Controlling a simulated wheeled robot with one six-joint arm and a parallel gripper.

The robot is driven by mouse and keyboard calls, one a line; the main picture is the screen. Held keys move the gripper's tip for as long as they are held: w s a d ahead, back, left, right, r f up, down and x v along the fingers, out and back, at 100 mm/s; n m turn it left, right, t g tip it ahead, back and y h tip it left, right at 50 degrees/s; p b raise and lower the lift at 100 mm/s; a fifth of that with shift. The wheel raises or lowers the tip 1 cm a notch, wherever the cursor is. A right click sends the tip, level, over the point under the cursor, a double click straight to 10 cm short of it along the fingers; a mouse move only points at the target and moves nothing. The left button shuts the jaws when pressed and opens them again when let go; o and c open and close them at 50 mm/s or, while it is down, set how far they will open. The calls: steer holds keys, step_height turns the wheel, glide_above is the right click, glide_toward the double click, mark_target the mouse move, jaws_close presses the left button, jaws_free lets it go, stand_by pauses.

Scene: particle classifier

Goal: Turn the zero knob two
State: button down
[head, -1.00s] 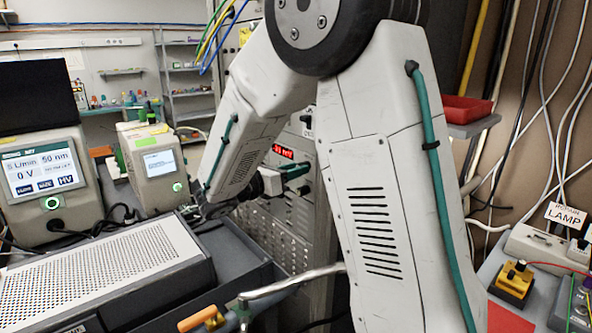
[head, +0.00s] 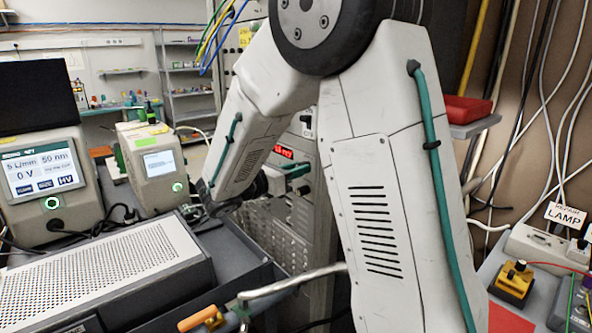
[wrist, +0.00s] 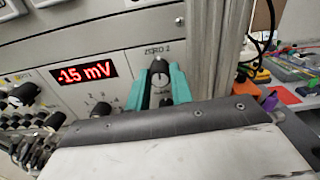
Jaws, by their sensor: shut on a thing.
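The ZERO 2 knob (wrist: 160,75) is a small dark knob with a light pointer mark, on a pale panel just below its "ZERO 2" label in the wrist view. My gripper (wrist: 162,87) has one teal finger on each side of the knob and is shut on it. A red display (wrist: 84,74) left of the knob reads -15 mV. In the head view my gripper (head: 297,172) is at the rack panel below the same display (head: 291,153), and my arm hides the knob.
Several dark knobs (wrist: 22,95) sit on the panel at left in the wrist view. A perforated grey box (head: 110,265) and a device with a screen (head: 45,172) stand at left in the head view. A red tray (head: 467,109) is on a shelf at right.

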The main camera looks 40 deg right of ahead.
steer(key=m, duration=1)
steer(key=shift+m, duration=0.4)
stand_by(0.4)
steer(key=c, duration=1.5)
jaws_free()
steer(key=a, duration=0.7)
steer(key=shift+a, duration=0.4)
steer(key=shift+s, duration=0.1)
